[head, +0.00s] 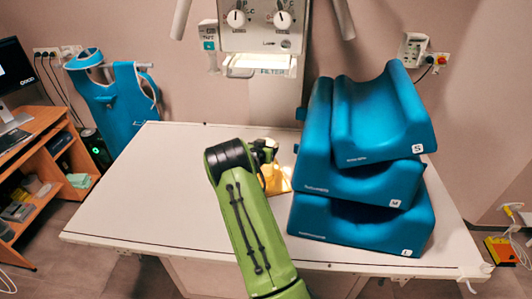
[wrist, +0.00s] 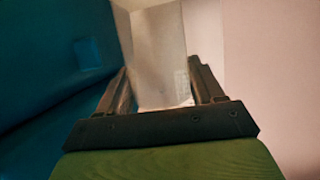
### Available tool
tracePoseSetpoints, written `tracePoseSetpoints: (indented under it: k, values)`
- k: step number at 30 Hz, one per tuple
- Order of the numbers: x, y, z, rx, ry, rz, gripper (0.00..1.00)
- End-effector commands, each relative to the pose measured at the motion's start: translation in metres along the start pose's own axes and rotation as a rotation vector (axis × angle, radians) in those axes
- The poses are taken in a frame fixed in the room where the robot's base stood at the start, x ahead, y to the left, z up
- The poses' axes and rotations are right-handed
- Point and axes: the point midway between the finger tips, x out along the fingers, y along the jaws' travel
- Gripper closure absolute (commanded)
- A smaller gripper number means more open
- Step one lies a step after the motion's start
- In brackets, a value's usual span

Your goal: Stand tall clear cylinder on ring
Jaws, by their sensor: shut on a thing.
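My gripper (head: 266,151) is over the white table, left of the blue cushions. In the wrist view its two dark fingers (wrist: 161,82) stand on either side of a pale, see-through upright body, which I take to be the tall clear cylinder (wrist: 160,50). The gripper is shut on it. The cylinder cannot be made out clearly in the head view, where my green arm and gripper cover much of that spot. The ring cannot be made out. A yellowish patch (head: 277,181) shows on the table just beyond my arm; I cannot tell what it is.
Three blue cushions (head: 365,187) are stacked close on the right; blue also fills the wrist view's left side. The white table (head: 150,190) is clear on its left. A control head (head: 262,28) hangs above the back edge. A wooden desk (head: 40,160) stands left.

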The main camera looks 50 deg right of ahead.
Motion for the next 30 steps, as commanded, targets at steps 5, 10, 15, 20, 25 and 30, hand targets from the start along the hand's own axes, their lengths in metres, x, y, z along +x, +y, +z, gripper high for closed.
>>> tracePoseSetpoints:
  k: [5, 10, 15, 20, 25, 30]
  values:
    - [0.008, 0.0, 0.019, 0.0, 0.004, 0.0, 1.0]
    - [0.007, 0.0, 0.021, 0.0, -0.001, 0.0, 0.27]
    - [0.007, 0.0, 0.02, 0.0, -0.001, 0.0, 0.08]
    - [0.007, 0.0, 0.02, -0.001, -0.001, 0.0, 0.08]
    - [-0.003, -0.001, 0.02, -0.002, -0.001, -0.001, 0.08]
    - [-0.043, -0.002, 0.021, -0.002, -0.002, -0.005, 0.08]
